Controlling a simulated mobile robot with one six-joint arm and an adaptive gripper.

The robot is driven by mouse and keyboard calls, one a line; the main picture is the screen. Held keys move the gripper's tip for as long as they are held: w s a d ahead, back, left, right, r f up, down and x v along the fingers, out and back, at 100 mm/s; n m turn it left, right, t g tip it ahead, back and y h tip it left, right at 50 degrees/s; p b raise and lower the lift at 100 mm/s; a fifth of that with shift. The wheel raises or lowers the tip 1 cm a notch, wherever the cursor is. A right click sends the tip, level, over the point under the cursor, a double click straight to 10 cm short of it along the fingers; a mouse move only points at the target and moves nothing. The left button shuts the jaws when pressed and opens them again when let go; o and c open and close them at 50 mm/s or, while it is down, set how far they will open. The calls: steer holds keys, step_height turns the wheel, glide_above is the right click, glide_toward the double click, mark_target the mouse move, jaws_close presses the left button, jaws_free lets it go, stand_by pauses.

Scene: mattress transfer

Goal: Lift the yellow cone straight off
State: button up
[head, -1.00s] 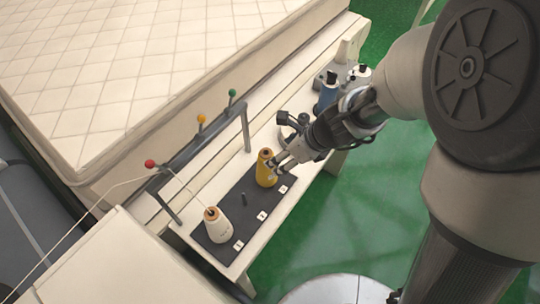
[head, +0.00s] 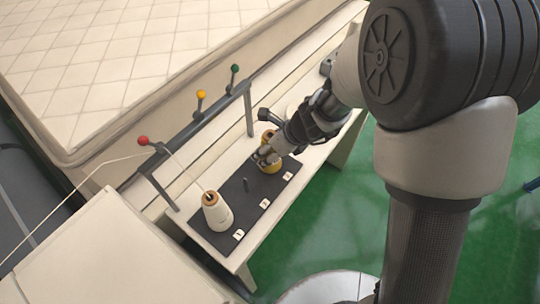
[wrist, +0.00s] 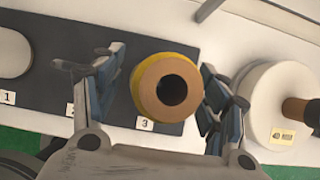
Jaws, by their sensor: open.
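The yellow cone (head: 273,167) stands at the place marked 3 on a dark base plate (head: 238,205), partly hidden by my gripper (head: 266,157). In the wrist view, the cone (wrist: 151,84) is seen from above, with a tan top and a brown hole. My gripper (wrist: 164,82) is open there, with one finger on each side of the cone. A narrow gap shows on the left; the right finger is very close, and I cannot tell whether it touches.
A white cone (head: 217,213) stands at place 1. A rail with red (head: 143,141), yellow (head: 201,94) and green (head: 235,69) balls runs behind. In the wrist view, a large white spool (wrist: 262,95) is close beside the right finger.

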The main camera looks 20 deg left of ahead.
steer(key=shift+r, duration=0.1)
steer(key=shift+c, duration=0.3)
steer(key=c, duration=1.3)
steer(key=shift+r, duration=0.1)
step_height(320, 180, up, 20)
steer(key=p, duration=1.2)
